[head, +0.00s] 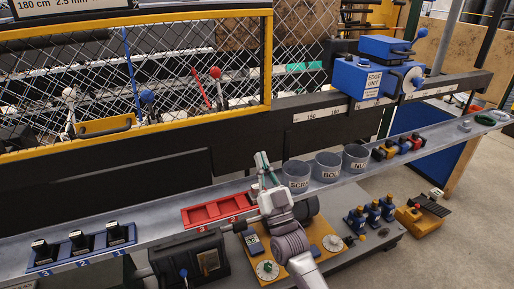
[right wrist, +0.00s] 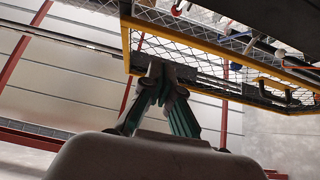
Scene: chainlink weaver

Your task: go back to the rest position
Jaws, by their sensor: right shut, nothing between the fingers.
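My right gripper (head: 262,163) shows in the middle of the head view, with green-edged fingers pointing up. It is shut and empty, above the grey shelf and near the red tray (head: 217,213). In the right wrist view its fingers (right wrist: 160,75) point up, with the yellow-framed mesh panel (right wrist: 185,50) beyond them. My right arm comes up from the bottom of the head view. My left gripper is not in view.
Three grey cups (head: 327,167) stand just right of my gripper. A blue tray (head: 82,248) with black blocks lies at the left. A blue edge unit (head: 362,80) sits on the dark rail.

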